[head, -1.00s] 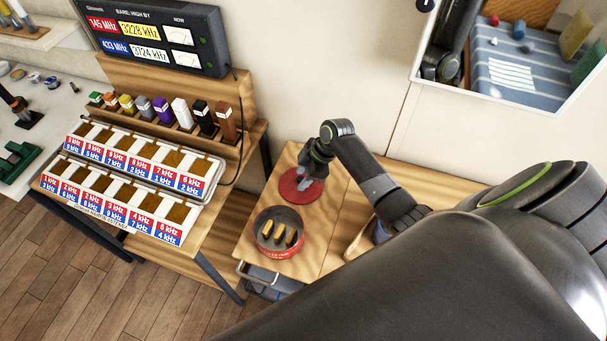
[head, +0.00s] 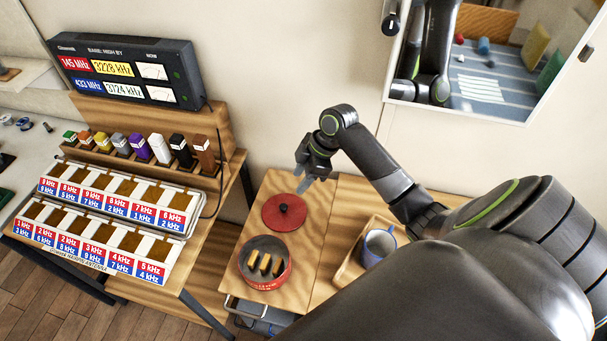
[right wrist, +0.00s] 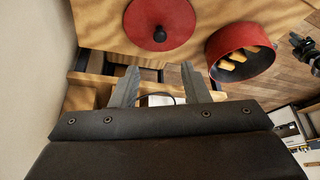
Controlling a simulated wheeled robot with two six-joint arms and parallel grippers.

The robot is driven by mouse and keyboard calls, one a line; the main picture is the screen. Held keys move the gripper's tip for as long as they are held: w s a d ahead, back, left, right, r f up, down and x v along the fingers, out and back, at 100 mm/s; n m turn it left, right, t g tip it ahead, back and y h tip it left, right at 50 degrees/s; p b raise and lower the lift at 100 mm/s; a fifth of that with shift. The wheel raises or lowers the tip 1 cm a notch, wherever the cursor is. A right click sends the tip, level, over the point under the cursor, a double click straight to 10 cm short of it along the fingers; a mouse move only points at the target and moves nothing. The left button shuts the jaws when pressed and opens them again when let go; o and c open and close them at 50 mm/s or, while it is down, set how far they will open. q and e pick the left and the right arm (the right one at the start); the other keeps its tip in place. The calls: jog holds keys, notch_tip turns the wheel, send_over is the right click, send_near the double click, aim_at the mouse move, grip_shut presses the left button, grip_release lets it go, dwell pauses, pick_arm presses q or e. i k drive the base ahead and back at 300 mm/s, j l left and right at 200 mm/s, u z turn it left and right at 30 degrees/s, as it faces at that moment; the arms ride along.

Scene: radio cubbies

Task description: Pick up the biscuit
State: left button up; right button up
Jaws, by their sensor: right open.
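Several biscuits (head: 264,263) stand side by side in a round red tin (head: 272,281) on the wooden cabinet top. They also show in the tin in the right wrist view (right wrist: 237,61). The tin's red lid (head: 273,215) with a dark knob lies flat on the top behind the tin. My right gripper (head: 304,186) is open and empty, in the air near the lid's upper right edge and apart from the biscuits. Its two fingers (right wrist: 158,82) show apart in the right wrist view, with nothing between them. My left gripper is not in view.
A wooden tray with a blue-grey mug (head: 378,246) stands right of the tin, partly hidden by my arm. At left is a bench with a radio (head: 128,70), coloured blocks and labelled cubbies (head: 110,230). A mirror (head: 490,65) hangs at upper right.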

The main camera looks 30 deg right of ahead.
aim_at(277, 271)
jog(key=k+j, duration=0.75)
jog(key=k, duration=0.1)
